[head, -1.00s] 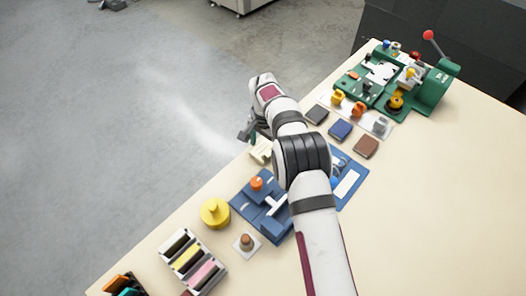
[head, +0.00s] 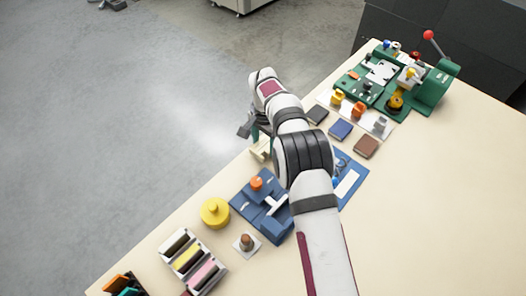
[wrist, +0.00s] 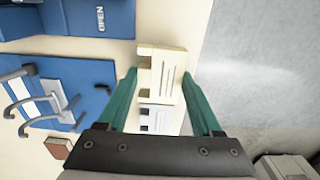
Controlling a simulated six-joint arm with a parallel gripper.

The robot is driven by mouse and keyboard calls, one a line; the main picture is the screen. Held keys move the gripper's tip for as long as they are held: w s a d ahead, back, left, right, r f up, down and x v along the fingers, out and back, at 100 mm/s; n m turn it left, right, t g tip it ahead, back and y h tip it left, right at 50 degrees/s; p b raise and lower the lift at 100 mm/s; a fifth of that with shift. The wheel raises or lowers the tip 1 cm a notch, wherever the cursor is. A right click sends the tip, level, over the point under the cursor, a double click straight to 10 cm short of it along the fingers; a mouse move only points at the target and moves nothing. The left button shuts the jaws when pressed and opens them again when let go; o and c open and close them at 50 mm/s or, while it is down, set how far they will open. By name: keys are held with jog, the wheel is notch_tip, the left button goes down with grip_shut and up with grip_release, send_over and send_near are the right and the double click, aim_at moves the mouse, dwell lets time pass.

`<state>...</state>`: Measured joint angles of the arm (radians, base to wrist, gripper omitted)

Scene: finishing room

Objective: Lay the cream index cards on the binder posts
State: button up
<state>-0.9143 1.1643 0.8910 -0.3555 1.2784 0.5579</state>
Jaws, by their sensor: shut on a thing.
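My gripper (wrist: 160,74) has its two green fingers shut on the cream index cards (wrist: 167,80), a notched cream stack with printed lines. In the head view the cards (head: 259,152) show as a small pale patch below my gripper (head: 253,137), at the table's left edge; my arm partly hides them. The binder is a blue base (wrist: 95,98) with curved silver posts (wrist: 38,108), left of the cards in the wrist view. In the head view its blue base (head: 356,174) is partly behind my arm. The cards are apart from the posts.
A pale notched piece (wrist: 158,119) lies below the cards in the wrist view. A blue device with an orange knob (head: 256,183) and a yellow round piece (head: 214,213) stand nearby. Small dark, blue and brown blocks (head: 340,130) and a green machine (head: 432,90) are farther right.

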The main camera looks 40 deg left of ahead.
aim_at(265, 146)
jog(key=shift+r, duration=2.85)
jog(key=shift+w+d, duration=0.1)
jog(key=w+d, duration=0.2)
jog(key=d, duration=0.1)
jog(key=w+d, duration=0.3)
jog(key=d, duration=0.1)
jog(key=w+d, duration=0.2)
jog(key=d, duration=0.2)
jog(key=shift+w+f, duration=0.4)
jog(key=shift+a+f, duration=0.1)
jog(key=shift+f, duration=2.35)
jog(key=shift+f, duration=0.6)
jog(key=o, duration=1)
